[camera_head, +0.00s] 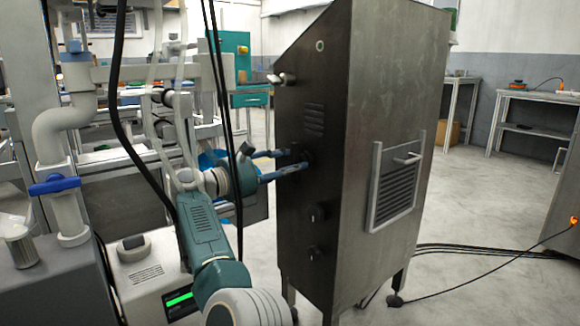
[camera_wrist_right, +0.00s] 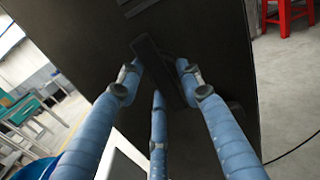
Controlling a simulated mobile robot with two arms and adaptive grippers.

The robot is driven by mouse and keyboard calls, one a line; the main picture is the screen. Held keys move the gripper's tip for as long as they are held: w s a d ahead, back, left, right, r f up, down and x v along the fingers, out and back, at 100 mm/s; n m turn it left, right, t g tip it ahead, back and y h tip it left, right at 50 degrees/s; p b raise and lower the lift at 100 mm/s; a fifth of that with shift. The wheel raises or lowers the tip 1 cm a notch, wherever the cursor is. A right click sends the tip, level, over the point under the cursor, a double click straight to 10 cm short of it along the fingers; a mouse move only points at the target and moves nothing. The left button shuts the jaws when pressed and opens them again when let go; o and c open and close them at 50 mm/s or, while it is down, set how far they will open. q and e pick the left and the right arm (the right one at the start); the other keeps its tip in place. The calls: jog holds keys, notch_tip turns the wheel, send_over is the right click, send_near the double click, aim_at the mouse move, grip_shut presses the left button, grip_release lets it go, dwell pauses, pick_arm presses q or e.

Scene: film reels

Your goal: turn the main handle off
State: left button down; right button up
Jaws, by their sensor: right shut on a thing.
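A dark cabinet (camera_head: 385,65) stands on legs in the middle of the head view. The main handle (camera_wrist_right: 149,58) is a dark, slanted bar on the cabinet face, seen in the right wrist view. My right gripper (camera_head: 289,161) reaches the cabinet's left face from the left. In the right wrist view its blue fingers (camera_wrist_right: 158,76) are around the bar, one on each side, with a third finger below. It is shut on the handle. In the head view the fingers mostly hide the handle. My left gripper is not in view.
A vented panel (camera_head: 396,188) with a bar handle is on the cabinet's right face. Black cables (camera_head: 470,247) lie on the floor at right. Pipes with a blue valve (camera_head: 55,186) stand at left.

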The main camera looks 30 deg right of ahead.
jog(key=shift+w+a, duration=0.15)
jog(key=shift+w, duration=0.05)
dwell(0.4)
jog(key=o, duration=0.8)
jog(key=shift+o, duration=0.6)
jog(key=shift+w+f, duration=0.1)
jog(key=shift+w, duration=0.05)
jog(key=shift+a, duration=0.1)
jog(key=s+a, duration=0.1)
jog(key=a, duration=1)
jog(key=shift+a, duration=0.4)
jog(key=shift+s, duration=0.1)
